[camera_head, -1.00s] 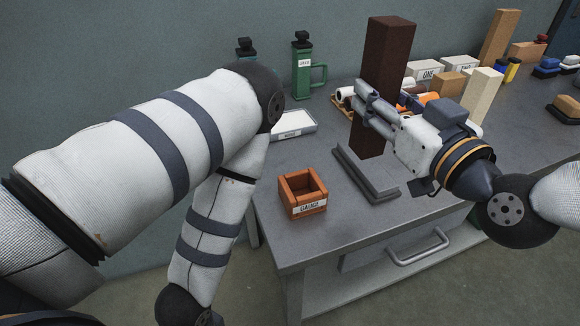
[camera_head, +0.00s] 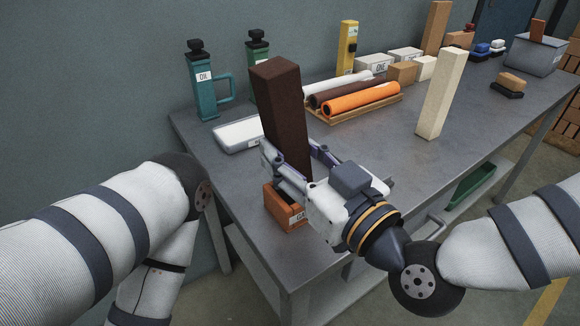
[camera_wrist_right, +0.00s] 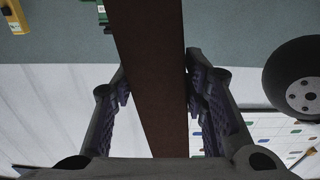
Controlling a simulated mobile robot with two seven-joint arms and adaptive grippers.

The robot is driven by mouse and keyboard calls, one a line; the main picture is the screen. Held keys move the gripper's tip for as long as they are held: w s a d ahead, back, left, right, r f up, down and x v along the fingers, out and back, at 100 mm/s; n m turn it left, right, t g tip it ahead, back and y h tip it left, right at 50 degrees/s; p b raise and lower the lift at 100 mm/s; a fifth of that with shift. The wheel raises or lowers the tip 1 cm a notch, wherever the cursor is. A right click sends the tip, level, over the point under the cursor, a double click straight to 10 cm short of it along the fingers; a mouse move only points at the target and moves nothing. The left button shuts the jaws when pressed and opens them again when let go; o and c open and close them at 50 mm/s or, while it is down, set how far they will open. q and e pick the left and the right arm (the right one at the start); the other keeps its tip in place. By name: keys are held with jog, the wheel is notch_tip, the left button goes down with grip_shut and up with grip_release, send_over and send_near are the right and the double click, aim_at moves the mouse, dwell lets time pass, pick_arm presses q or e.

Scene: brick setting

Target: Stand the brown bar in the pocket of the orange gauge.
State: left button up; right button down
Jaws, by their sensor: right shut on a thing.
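The tall dark brown bar (camera_head: 279,105) is upright with a slight lean in the head view. My right gripper (camera_head: 292,152) is shut on its lower part, with a finger on either side. In the right wrist view the bar (camera_wrist_right: 150,70) runs between the two fingers of the gripper (camera_wrist_right: 156,88). The orange gauge (camera_head: 284,214), an open-topped box with a label, is near the table's front left corner, just below the bar. The gripper hides the bar's lower end and much of the gauge, so I cannot tell whether the bar is inside the pocket. My left gripper is out of view.
A white tray (camera_head: 238,135) lies behind the bar. Teal (camera_head: 203,88) and green oil cans stand at the back left. A wooden rack holds white, brown and orange rolls (camera_head: 362,98). A cream block (camera_head: 440,95) stands to the right, with bare tabletop around it.

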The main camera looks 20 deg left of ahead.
aim_at(302, 172)
jog(key=f, duration=0.2)
jog(key=shift+w+d+f, duration=0.1)
jog(key=shift+d+f, duration=0.2)
jog(key=shift+d, duration=0.05)
jog(key=shift+w, duration=0.3)
jog(key=shift+s, duration=0.1)
jog(key=shift+f, duration=0.2)
jog(key=c, duration=1.2)
grip_release()
jog(key=shift+o, duration=0.7)
jog(key=shift+r, duration=0.15)
